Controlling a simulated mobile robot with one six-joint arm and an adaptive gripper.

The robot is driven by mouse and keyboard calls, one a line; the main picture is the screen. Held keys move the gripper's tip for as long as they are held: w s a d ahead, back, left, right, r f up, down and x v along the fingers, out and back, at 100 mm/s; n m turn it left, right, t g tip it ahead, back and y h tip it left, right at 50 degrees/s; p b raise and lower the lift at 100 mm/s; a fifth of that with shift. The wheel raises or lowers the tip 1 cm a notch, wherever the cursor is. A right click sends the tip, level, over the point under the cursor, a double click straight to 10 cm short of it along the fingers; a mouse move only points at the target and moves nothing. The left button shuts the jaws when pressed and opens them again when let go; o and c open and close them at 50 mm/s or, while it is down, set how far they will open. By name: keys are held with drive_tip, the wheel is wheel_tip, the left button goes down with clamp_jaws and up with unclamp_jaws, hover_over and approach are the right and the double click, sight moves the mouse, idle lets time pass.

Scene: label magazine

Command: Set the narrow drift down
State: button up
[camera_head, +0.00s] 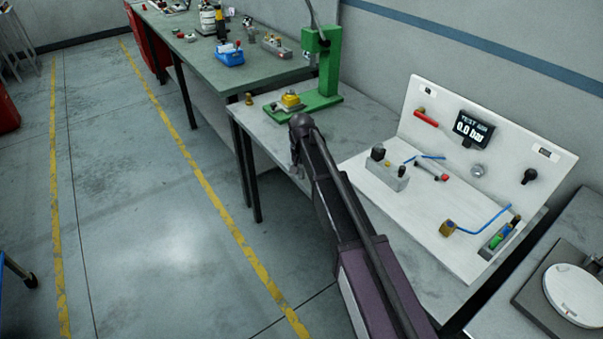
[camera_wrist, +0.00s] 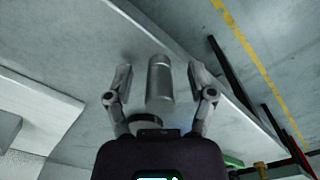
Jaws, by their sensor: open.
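A grey metal cylinder, which looks like the narrow drift (camera_wrist: 159,82), shows between my fingers in the wrist view. My gripper (camera_wrist: 160,68) is open, with a finger on each side of it and a visible gap to both. I cannot tell whether its lower end touches the bench (camera_wrist: 85,30). A dark round piece (camera_wrist: 147,121) shows near its lower end, close to the palm. In the head view my gripper (camera_head: 296,163) is over the front edge area of the bench, and the drift cannot be made out there.
A green press (camera_head: 322,75) with a yellow part (camera_head: 291,100) stands behind my gripper. A small brass piece (camera_head: 249,99) is at its left. A white test panel (camera_head: 455,165) with a grey block (camera_head: 387,176) is on the right.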

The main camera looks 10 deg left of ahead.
sight(301, 167)
clamp_jaws()
idle(0.5)
wheel_tip(301, 167, up, 3)
drive_tip(key=p, duration=0.3)
drive_tip(key=shift+r, duration=0.2)
drive_tip(key=s+d+p, duration=0.1)
drive_tip(key=s+d, duration=0.2)
drive_tip(key=s, duration=0.4)
drive_tip(key=s+d+r+p, duration=0.1)
drive_tip(key=s+d, duration=0.3)
drive_tip(key=s, duration=0.3)
drive_tip(key=shift+s+r, duration=0.2)
drive_tip(key=shift+r, duration=0.1)
